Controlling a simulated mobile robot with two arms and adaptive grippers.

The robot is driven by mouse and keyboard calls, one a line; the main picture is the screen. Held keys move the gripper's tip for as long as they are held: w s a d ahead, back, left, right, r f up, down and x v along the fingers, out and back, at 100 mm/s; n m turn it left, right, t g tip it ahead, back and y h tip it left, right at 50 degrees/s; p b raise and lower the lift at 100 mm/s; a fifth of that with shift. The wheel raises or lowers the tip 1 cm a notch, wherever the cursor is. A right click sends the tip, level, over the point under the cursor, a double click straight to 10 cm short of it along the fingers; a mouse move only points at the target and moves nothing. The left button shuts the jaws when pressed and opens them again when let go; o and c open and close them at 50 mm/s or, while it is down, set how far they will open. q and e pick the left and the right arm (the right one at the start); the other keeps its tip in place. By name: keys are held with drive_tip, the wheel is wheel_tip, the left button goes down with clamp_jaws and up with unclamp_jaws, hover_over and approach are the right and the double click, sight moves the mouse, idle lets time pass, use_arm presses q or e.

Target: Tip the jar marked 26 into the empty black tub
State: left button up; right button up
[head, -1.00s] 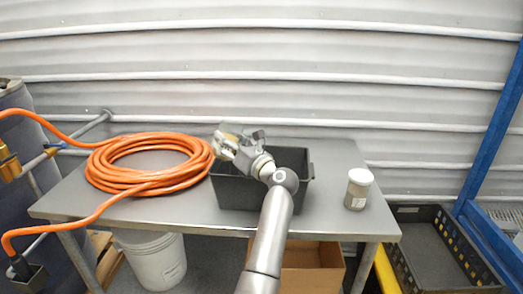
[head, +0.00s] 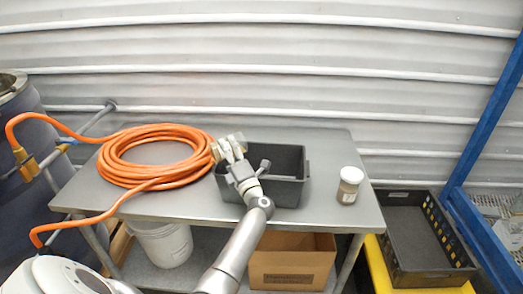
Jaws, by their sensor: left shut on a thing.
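The black tub (head: 290,192) stands on the grey metal table, and the part of its inside that shows looks empty. My left gripper (head: 233,160) is over the tub's left end, shut on a small pale jar (head: 229,146). The jar looks tilted; its marking cannot be read, and the fingers hide part of it. Whether anything is coming out of it cannot be told. A second jar (head: 349,187), with a white lid and greyish contents, stands upright to the right of the tub; its label is unreadable. My right gripper is not in view.
A coiled orange hose (head: 150,184) lies on the table left of the tub and runs off to a blue drum (head: 22,140). Below are a white bucket (head: 163,243) and a cardboard box (head: 292,265). A black crate (head: 415,240) stands at right. The table's right end (head: 335,147) has free room.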

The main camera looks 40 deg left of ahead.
sight(243, 151)
use_arm(q)
drive_tip(key=m+p, duration=0.1)
drive_tip(key=m, duration=0.1)
drive_tip(key=w+r+m+t+h+p, duration=0.1)
drive_tip(key=m+p, duration=0.1)
drive_tip(key=m+t+p, duration=0.1)
drive_tip(key=m+p, duration=0.1)
drive_tip(key=m, duration=0.1)
drive_tip(key=shift+w+d+r, duration=0.2)
drive_tip(key=shift+d, duration=0.2)
drive_tip(key=shift+w+m+h, duration=0.1)
drive_tip(key=shift+m+h, duration=0.2)
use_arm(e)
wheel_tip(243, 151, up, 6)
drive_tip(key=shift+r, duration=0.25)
use_arm(q)
drive_tip(key=shift+f, duration=0.1)
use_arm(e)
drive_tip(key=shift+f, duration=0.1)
